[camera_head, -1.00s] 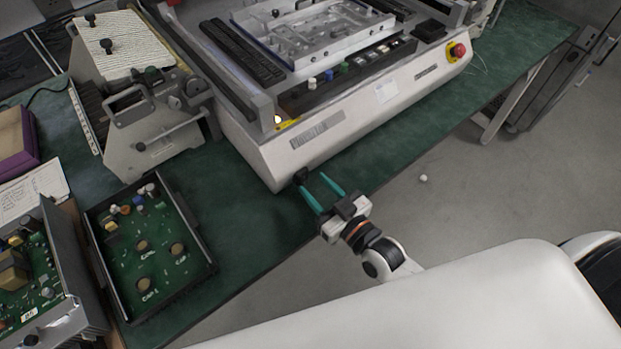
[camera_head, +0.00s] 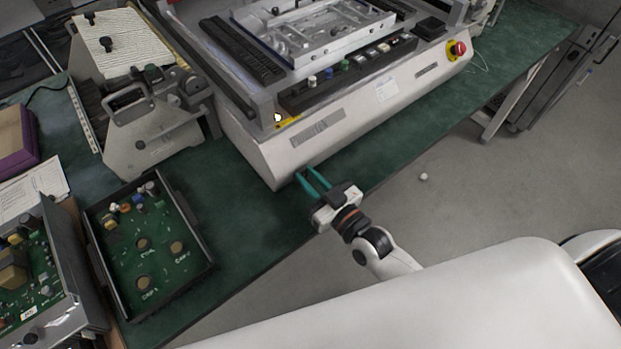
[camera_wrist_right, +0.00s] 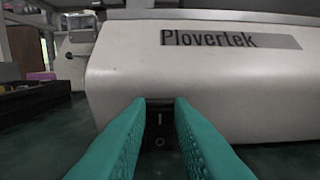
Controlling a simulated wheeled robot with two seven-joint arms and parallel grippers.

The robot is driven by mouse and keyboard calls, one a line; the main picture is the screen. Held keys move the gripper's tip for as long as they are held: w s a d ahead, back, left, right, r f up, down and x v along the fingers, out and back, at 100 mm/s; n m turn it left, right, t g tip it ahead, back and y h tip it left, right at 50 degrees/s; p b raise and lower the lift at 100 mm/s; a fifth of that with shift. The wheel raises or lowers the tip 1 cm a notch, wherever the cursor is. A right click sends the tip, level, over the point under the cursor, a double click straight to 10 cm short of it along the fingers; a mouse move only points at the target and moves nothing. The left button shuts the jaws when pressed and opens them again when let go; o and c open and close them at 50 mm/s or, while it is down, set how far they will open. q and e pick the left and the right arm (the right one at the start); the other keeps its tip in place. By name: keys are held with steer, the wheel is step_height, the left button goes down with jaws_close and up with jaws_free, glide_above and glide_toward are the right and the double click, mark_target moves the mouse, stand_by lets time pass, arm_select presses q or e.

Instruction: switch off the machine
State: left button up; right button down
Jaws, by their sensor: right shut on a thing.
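The machine (camera_head: 345,122) is a white unit marked "Plovertek" on the green table. Its front also fills the upper part of the right wrist view (camera_wrist_right: 210,82). A black rocker switch (camera_wrist_right: 159,132) with I and O marks sits low on that front. My right gripper (camera_head: 306,172) has its teal fingers at the machine's lower front corner. In the right wrist view its fingertips (camera_wrist_right: 160,103) stand on either side of the switch, shut on it. In the head view the fingers hide the switch. My left gripper is not in view.
A red emergency button (camera_head: 458,48) sits on the machine's right front. An open tray with a green circuit board (camera_head: 150,245) lies left of my right gripper. A grey device (camera_head: 150,120) stands left of the machine. The table edge is close below the gripper.

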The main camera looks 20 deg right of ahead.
steer(key=f+t+y+b, duration=0.1)
steer(key=t+b, duration=0.2)
steer(key=b, duration=0.3)
steer(key=shift+s+f, duration=0.15)
steer(key=shift+f, duration=0.05)
steer(key=shift+r+t+b, duration=0.15)
steer(key=shift+t+b, duration=0.15)
steer(key=shift+b, duration=0.2)
steer(key=shift+r, duration=0.1)
steer(key=c, duration=1.3)
jaws_free()
steer(key=shift+s, duration=0.1)
steer(key=v, duration=0.7)
steer(key=shift+s+d, duration=0.15)
